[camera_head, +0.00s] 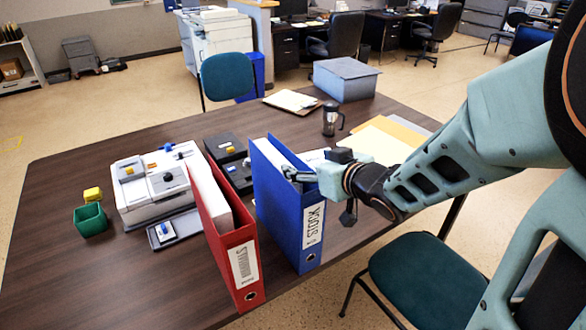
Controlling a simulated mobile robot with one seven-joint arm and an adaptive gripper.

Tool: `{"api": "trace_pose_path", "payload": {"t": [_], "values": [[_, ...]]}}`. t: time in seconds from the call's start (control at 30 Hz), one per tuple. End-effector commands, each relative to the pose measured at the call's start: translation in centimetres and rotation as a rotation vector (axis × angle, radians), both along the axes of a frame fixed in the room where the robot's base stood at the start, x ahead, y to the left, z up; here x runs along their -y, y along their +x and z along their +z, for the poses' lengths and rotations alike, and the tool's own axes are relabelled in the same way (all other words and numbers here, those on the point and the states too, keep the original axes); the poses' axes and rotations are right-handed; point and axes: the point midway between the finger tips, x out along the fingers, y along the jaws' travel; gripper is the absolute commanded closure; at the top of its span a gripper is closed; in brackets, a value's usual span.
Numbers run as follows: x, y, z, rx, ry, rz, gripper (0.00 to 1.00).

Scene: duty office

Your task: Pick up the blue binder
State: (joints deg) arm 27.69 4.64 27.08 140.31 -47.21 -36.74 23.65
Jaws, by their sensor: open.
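The blue binder (275,205) stands upright on the dark wooden table, its labelled spine facing the front right. My gripper (289,175) is at the binder's upper edge, with its fingers near the top right of the binder. The jaws are open. Whether they touch the binder or straddle its edge cannot be told from this view. My wrist hides part of the table behind the binder.
A red binder (228,256) stands upright just left of the blue one. A white device (160,185), a green cup (90,220) and a yellow block (93,194) sit further left. A french press (331,120), folders (388,138) and a grey box (346,79) are behind. A chair (428,280) stands at the front right.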

Motion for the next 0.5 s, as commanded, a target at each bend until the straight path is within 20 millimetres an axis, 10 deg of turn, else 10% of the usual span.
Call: {"api": "trace_pose_path", "payload": {"t": [0.5], "values": [[-4.5,2.3,-2.4,-0.004,0.043,0.053,0.26]]}}
